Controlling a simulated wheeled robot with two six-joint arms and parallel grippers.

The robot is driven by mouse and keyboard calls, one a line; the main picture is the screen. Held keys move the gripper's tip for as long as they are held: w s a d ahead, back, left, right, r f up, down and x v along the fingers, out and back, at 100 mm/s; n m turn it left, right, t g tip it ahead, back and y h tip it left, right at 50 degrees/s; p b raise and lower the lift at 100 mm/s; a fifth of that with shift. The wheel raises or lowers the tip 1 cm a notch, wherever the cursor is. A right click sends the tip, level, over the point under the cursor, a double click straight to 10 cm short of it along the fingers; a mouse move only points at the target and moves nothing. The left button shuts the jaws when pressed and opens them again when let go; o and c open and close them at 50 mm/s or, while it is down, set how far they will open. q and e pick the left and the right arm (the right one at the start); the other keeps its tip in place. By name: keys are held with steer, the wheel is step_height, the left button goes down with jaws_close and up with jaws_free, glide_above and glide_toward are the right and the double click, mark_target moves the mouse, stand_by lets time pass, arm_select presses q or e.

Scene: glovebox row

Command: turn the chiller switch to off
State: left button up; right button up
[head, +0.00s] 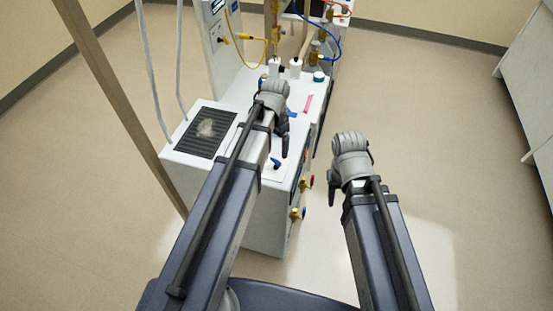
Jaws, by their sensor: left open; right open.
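A white cabinet unit (262,228) stands at centre left, and I take it to be the chiller. A small blue handle (276,163) sits on a light plate on its top, close to the right side of my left forearm. It may be the switch, but I see no readable label or setting. My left gripper (275,112) is open above the cabinet top, beyond the blue handle and apart from it. My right gripper (350,172) is open and empty over the floor, right of the cabinet. Part of the cabinet top is hidden behind my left arm.
A black grille (206,132) covers the top's left part. Brass valves with a red knob (311,181) and a blue knob (301,213) project from the right side. White-capped bottles (295,68), a pink item (307,103) and hoses stand behind. Floor to the right is clear.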

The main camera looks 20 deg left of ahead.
mark_target(276, 160)
arm_select(q)
step_height(276, 160, down, 7)
steer(key=b, duration=0.6)
steer(key=shift+r, duration=0.1)
steer(key=shift+c, duration=0.2)
